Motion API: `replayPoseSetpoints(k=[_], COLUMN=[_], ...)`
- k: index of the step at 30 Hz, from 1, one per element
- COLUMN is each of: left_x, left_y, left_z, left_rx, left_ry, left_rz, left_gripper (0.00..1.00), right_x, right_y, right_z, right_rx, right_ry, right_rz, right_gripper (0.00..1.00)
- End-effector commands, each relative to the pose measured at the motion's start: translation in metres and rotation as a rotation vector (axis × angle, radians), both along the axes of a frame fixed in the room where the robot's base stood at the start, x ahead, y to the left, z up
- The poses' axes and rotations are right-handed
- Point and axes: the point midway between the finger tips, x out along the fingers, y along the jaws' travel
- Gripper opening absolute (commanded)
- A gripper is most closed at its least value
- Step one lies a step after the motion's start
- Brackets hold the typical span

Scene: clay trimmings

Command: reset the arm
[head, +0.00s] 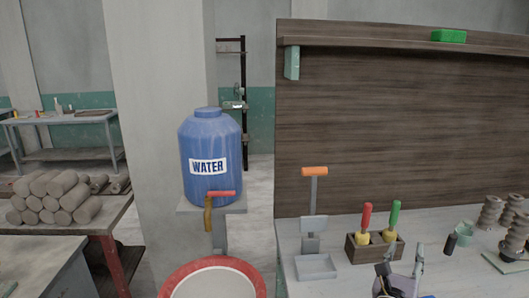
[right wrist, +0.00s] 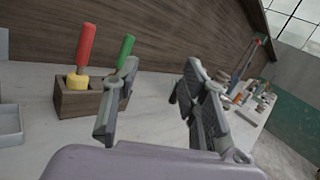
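My right gripper (head: 401,271) is at the lower right of the head view, above the front of the workbench. In the right wrist view my right gripper (right wrist: 160,100) has its two fingers spread wide with nothing between them. A wooden tool holder (head: 374,248) stands left of and behind it, with a red-handled tool (head: 366,216) and a green-handled tool (head: 394,216) upright in it. My left gripper is in neither view.
The workbench (head: 343,230) carries a small grey tray (head: 316,266), a dark bottle (head: 451,244), a green cup (head: 464,234) and stacked clay pieces (head: 514,233). A blue water barrel (head: 209,150) stands left, above a red-rimmed basin (head: 254,271). Clay logs (head: 50,197) lie far left.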

Motion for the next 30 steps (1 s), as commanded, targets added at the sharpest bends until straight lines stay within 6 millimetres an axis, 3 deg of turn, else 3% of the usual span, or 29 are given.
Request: replayPoseSetpoints(k=[8,11,15,17,19,22,26,30], left_x=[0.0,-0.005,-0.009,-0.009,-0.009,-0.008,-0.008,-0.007], left_y=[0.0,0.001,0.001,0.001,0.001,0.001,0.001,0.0], left_z=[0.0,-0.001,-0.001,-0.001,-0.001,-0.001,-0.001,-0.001], left_rx=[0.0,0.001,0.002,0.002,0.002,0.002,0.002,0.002], left_ry=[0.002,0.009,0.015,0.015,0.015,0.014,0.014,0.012], left_rz=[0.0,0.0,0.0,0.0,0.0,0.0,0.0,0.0], left_gripper=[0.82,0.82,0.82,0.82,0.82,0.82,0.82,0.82], right_x=[-0.015,-0.024,-0.048,-0.063,-0.082,-0.115,-0.167,-0.218], right_y=[0.048,0.078,0.141,0.172,0.202,0.23,0.233,0.21], right_z=[0.033,0.041,0.033,0.018,-0.009,-0.059,-0.132,-0.185], right_rx=[-0.4,-0.614,-1.036,-1.254,-1.505,-1.852,-2.252,-2.531], right_ry=[-0.006,0.004,0.048,0.082,0.131,0.221,0.366,0.518], right_rz=[0.136,0.205,0.346,0.425,0.52,0.672,0.906,1.149], right_gripper=[0.39,0.39,0.39,0.39,0.39,0.39,0.39,0.39])
